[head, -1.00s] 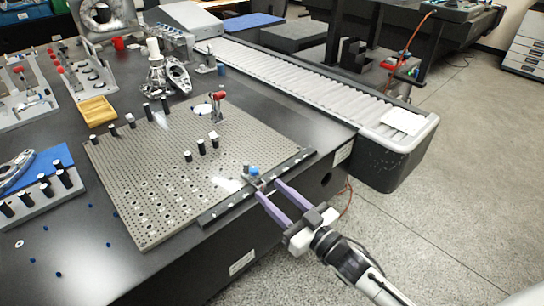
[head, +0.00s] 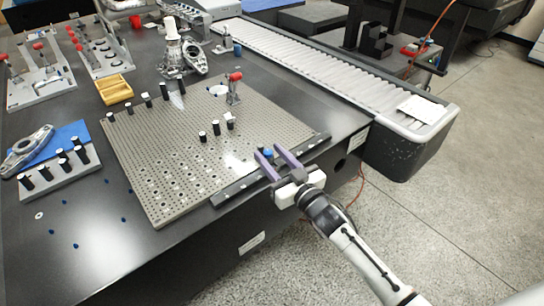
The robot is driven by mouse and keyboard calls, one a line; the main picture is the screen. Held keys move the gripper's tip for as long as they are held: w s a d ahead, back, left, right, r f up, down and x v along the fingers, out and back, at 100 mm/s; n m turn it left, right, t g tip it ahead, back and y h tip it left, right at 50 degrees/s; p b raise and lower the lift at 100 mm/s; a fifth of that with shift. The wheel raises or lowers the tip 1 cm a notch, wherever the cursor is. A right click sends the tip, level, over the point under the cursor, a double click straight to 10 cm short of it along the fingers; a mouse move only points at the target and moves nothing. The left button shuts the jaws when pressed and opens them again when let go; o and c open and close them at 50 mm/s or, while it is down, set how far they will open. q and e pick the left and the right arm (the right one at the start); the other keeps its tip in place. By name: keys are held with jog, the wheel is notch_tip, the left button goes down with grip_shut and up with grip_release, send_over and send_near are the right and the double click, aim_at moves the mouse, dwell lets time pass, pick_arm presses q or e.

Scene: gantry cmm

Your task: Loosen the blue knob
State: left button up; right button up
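The blue knob (head: 268,153) sits on a small fixture at the front right edge of the perforated grey plate (head: 190,120). My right gripper (head: 269,155) comes in from the lower right with its two purple fingers on either side of the knob. The fingers stand apart, and the knob shows between their tips. Whether they touch the knob is too small to tell. My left gripper does not show.
A red-handled clamp (head: 234,88) and several black-and-white pins stand on the plate. A dark rail (head: 235,185) runs along its front edge. A roller conveyor (head: 320,75) lies behind right. A yellow tray (head: 115,89) stands at the left.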

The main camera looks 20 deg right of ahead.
grip_shut()
jog(key=shift+r+n+y, duration=0.2)
jog(key=shift+n+y, duration=0.1)
jog(key=shift+y, duration=0.1)
jog(key=shift+d+f+n+g+y+p, duration=0.1)
jog(key=shift+n+g+y+p, duration=0.2)
jog(key=shift+n+y+p, duration=0.35)
grip_release()
jog(key=shift+f, duration=0.1)
jog(key=v, duration=1)
jog(key=shift+d, duration=0.15)
